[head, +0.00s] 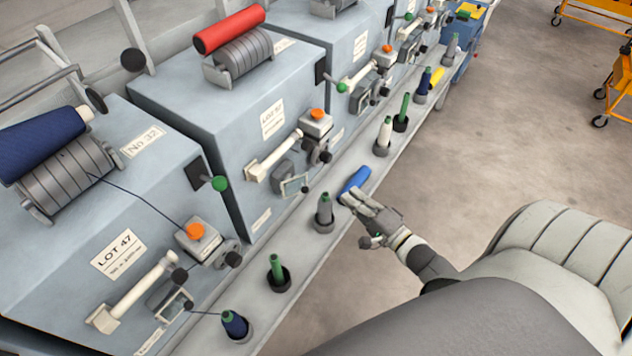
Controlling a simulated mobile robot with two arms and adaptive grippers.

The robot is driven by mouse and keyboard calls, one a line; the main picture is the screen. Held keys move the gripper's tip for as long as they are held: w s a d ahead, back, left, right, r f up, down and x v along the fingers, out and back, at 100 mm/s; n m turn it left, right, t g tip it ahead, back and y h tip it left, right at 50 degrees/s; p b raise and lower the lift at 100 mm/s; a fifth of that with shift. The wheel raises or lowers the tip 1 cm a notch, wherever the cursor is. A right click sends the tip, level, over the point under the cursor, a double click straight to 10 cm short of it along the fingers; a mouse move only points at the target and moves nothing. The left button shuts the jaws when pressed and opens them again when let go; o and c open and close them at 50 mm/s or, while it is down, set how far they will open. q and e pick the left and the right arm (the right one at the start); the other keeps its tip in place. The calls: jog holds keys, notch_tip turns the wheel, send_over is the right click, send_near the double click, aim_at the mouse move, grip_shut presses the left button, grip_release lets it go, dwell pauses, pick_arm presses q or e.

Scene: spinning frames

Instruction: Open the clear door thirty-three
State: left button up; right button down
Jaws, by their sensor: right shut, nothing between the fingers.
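The middle grey-blue machine unit (262,75) stands beyond the one labelled No 32 (142,143); its own number label is too small to read. A small clear framed door (294,185) sits low on its front face and looks closed, though at this size I cannot be sure. My right gripper (352,199) is shut and empty, by the front rail, right of that door and apart from it. Its fingertips are beside a blue cylinder (355,180) leaning on the rail; I cannot tell if they touch. My left gripper is out of view.
A green-knobbed lever (219,183) sticks out at the left unit. Floor (480,150) on the right is clear; orange carts (615,85) stand farther off.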

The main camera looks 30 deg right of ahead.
aim_at(297, 190)
jog(key=w+b, duration=0.1)
jog(key=w, duration=0.2)
jog(key=w+b, duration=0.2)
jog(key=w, duration=0.1)
jog(key=w+a+b, duration=0.1)
jog(key=w, duration=0.2)
jog(key=shift+w+f+b, duration=0.15)
jog(key=shift+b, duration=0.15)
jog(key=a, duration=0.2)
jog(key=shift+s+a, duration=0.35)
jog(key=shift+a, duration=0.05)
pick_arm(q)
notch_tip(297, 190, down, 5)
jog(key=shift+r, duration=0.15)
pick_arm(e)
jog(key=shift+s+a, duration=0.25)
jog(key=shift+a, duration=0.25)
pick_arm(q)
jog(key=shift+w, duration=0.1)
